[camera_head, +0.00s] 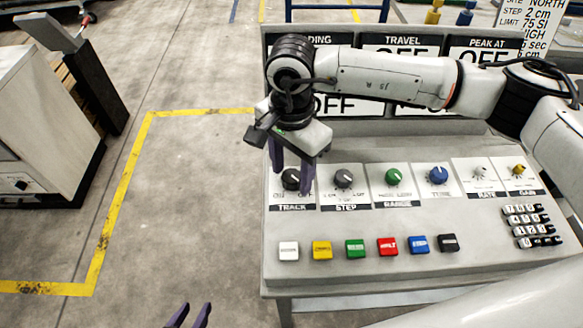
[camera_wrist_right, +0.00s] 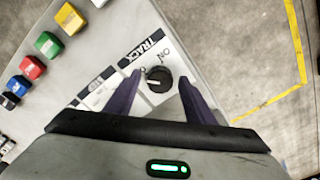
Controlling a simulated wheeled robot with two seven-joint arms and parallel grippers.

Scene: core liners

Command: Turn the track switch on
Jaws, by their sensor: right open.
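The track switch is a black rotary knob (camera_head: 290,180) at the left end of the knob row, above a TRACK label. In the right wrist view the knob (camera_wrist_right: 158,79) sits between my two purple fingertips, its white pointer line aimed left, away from the ON mark (camera_wrist_right: 163,56). Another mark beside the left fingertip is partly hidden. My right gripper (camera_head: 291,172) is open, pointing down over the knob; I cannot tell whether a finger touches it. My left gripper (camera_head: 190,315) shows only its fingertips at the bottom edge, apart and empty, away from the console.
The STEP knob (camera_head: 344,178) is close on the right, followed by the green knob (camera_head: 394,176) and others. Coloured push buttons (camera_head: 321,250) line the front, with a keypad (camera_head: 533,226) at right. A display board (camera_head: 402,42) stands behind.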

